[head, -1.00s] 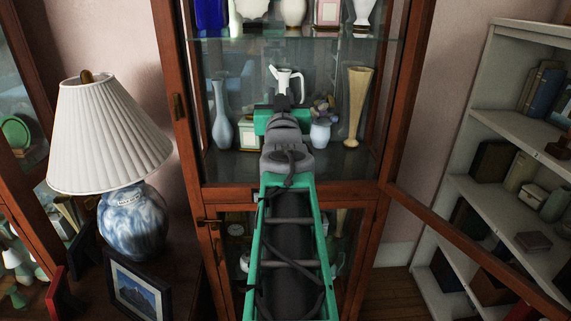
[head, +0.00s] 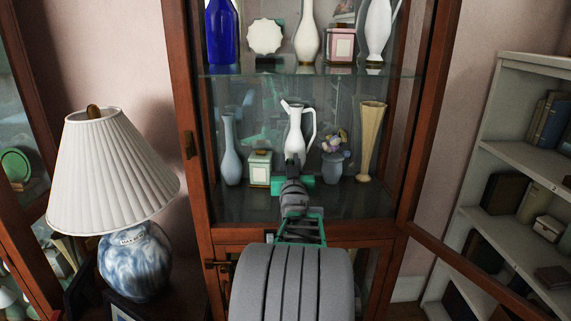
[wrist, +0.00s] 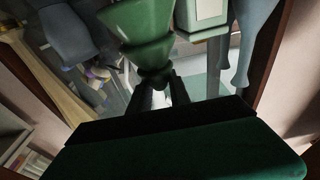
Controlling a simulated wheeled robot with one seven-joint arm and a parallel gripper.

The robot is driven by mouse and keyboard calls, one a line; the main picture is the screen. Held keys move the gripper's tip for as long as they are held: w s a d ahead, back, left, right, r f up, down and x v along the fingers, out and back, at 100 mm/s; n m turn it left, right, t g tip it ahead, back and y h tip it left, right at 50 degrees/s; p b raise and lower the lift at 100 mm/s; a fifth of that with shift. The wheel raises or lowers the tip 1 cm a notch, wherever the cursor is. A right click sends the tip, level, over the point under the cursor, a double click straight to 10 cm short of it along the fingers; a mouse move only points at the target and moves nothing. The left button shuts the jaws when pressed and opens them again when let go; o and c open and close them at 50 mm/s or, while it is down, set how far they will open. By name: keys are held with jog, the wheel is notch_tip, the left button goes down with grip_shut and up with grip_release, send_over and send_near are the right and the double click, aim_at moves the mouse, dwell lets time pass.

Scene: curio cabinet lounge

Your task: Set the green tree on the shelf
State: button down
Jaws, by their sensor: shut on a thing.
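The green tree (wrist: 148,30) has stacked, tapering tiers and shows at the top centre of the wrist view. My gripper (wrist: 158,92) is shut on its narrow knobbed end. In the head view my gripper (head: 293,165) is at the open cabinet's lower display shelf (head: 350,205), in front of the white pitcher (head: 298,130). The tree cannot be made out there; my gripper and arm probably cover it. Whether the tree touches the shelf cannot be told.
A pale blue vase (head: 229,155) and a cream-and-green box (head: 260,168) stand left of my gripper. A flower pot (head: 335,165) and a tall yellow vase (head: 370,140) stand right. A glass shelf (head: 390,77) is above. The open door frame (head: 480,275) extends right.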

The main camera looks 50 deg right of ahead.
jog(key=shift+w, duration=0.1)
jog(key=shift+a+b, duration=0.2)
jog(key=shift+b, duration=0.2)
jog(key=c, duration=1.2)
grip_release()
jog(key=shift+r+p, duration=0.4)
jog(key=shift+p, duration=0.25)
jog(key=shift+f+b+v, duration=0.1)
jog(key=shift+b+v, duration=0.4)
jog(key=shift+v, duration=2.5)
jog(key=shift+f+b+v, duration=0.15)
jog(key=shift+b+v, duration=0.3)
jog(key=shift+v, duration=2.6)
